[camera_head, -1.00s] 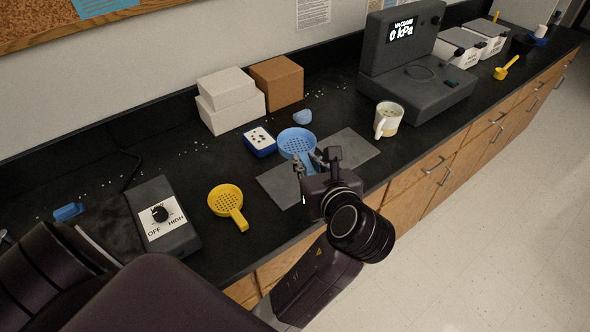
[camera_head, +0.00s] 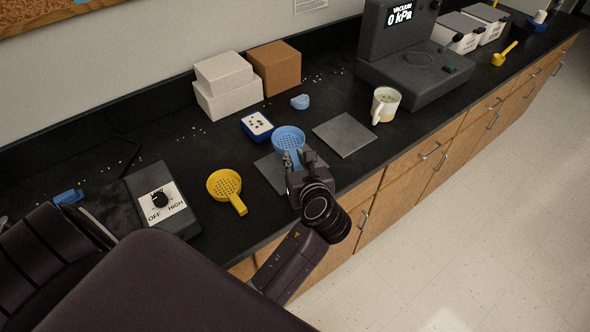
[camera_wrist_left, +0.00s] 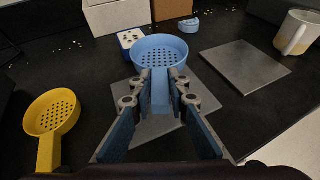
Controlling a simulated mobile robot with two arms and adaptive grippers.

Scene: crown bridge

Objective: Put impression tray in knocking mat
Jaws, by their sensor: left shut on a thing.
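A blue perforated impression tray (camera_head: 289,137) has its round bowl facing up and its handle toward me. It also shows in the left wrist view (camera_wrist_left: 160,50). My left gripper (camera_head: 300,160) is shut on its handle, with a finger on each side in the left wrist view (camera_wrist_left: 160,92). A flat grey square mat (camera_head: 268,172) lies below the handle and gripper, partly hidden by them. I cannot tell whether the tray touches it. A second grey square mat (camera_head: 345,134) lies bare to the right. My right gripper is not in view.
A yellow perforated tray (camera_head: 224,184) lies at left, beside a control box (camera_head: 160,200). A blue-white block (camera_head: 257,127), blue piece (camera_head: 300,101) and boxes (camera_head: 228,86) stand behind. A mug (camera_head: 385,104) and vacuum machine (camera_head: 415,70) are right. The counter's front edge is close.

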